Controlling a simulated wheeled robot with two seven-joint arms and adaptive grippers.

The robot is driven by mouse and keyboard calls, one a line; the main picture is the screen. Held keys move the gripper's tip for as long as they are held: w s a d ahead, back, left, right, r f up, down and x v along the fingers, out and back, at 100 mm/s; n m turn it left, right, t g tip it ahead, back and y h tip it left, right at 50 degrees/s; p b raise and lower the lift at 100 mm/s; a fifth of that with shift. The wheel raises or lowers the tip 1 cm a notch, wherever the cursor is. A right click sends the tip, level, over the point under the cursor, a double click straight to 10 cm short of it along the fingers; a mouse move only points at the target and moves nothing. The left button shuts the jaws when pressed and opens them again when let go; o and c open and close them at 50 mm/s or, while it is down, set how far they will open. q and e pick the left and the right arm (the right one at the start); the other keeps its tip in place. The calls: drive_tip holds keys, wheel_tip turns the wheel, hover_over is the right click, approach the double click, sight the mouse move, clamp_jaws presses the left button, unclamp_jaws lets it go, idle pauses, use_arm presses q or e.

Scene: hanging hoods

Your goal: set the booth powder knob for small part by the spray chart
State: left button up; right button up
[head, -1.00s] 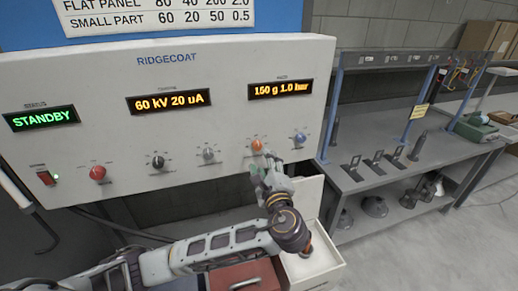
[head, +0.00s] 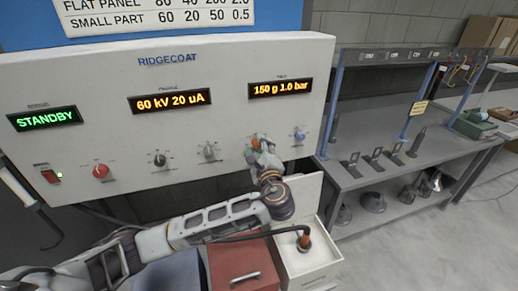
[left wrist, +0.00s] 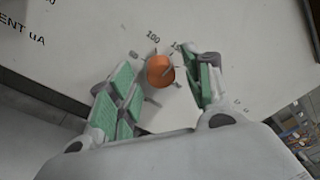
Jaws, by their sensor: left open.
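The orange powder knob (left wrist: 160,70) is on the white panel, with tick marks and a "100" label near it in the left wrist view. My left gripper (left wrist: 158,85) is open, its green-padded fingers on either side of the knob; I cannot tell whether they touch it. In the head view my left gripper (head: 262,152) is at the orange knob (head: 256,141) and partly hides it. The right display (head: 281,89) reads 150 g 1.0 bar. The spray chart (head: 155,14) lists small part as 60, 20, 50, 0.5. My right gripper is not in view.
The panel (head: 110,115) also carries a red knob (head: 101,171), a black knob (head: 160,160), a grey knob (head: 209,150) and a blue knob (head: 300,134). The left display (head: 42,119) reads STANDBY. Below are a red box (head: 235,262) and a white bin (head: 318,262). A grey shelf (head: 400,170) stands right.

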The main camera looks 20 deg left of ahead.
use_arm(q)
drive_tip(key=c, duration=1)
drive_tip(key=shift+c, duration=0.2)
